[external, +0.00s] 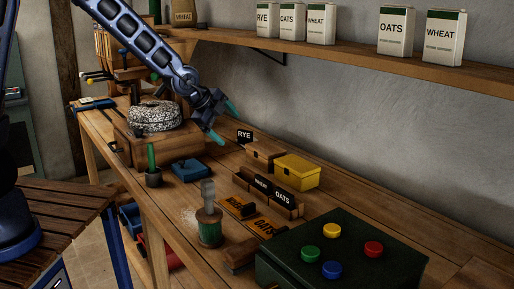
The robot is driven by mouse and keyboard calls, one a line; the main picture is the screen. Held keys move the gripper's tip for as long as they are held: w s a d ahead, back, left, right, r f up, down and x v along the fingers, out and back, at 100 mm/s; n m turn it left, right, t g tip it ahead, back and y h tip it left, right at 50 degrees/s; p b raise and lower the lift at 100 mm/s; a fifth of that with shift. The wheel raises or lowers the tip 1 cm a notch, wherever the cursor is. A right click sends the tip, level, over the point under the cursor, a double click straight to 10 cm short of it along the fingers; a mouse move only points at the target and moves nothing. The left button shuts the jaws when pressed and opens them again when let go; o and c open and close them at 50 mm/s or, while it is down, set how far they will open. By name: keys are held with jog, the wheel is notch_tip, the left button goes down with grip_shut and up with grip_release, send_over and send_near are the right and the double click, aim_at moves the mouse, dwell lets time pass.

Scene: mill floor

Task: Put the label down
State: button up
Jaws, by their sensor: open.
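My gripper (225,122) is open, with its two teal fingertips spread and nothing between them. It hangs above the back of the workbench, left of and a little above a black RYE label (244,135). The gap between them is hard to judge. Black WHEAT (262,184) and OATS (283,196) labels stand in wooden holders mid-bench. Orange WHEAT (238,206) and OATS (265,228) labels lie in front of them. I cannot tell which label the task means.
A green box with coloured buttons (400,264) fills the near right of the bench. A yellow box (298,172), a blue block (188,170), a green-handled pot (153,178) and a brush-like tool (209,228) stand around. A shelf (350,50) with grain packets runs above.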

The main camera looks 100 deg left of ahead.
jog(key=s+d+r+n+h, duration=0.1)
jog(key=s+d+r+h, duration=0.2)
jog(key=d, duration=0.6)
jog(key=s+d+r+n+h, duration=0.1)
jog(key=s+d+r, duration=0.35)
jog(key=d, duration=0.35)
jog(key=s+d+r+n+h, duration=0.1)
jog(key=s+d+r, duration=0.1)
jog(key=d+r, duration=0.5)
jog(key=s+d+n+g+h, duration=0.1)
jog(key=s+d+n, duration=0.1)
jog(key=s+d, duration=1.4)
jog(key=s+r, duration=0.1)
jog(key=s, duration=0.3)
jog(key=shift+s, duration=0.15)
jog(key=shift+d, duration=0.1)
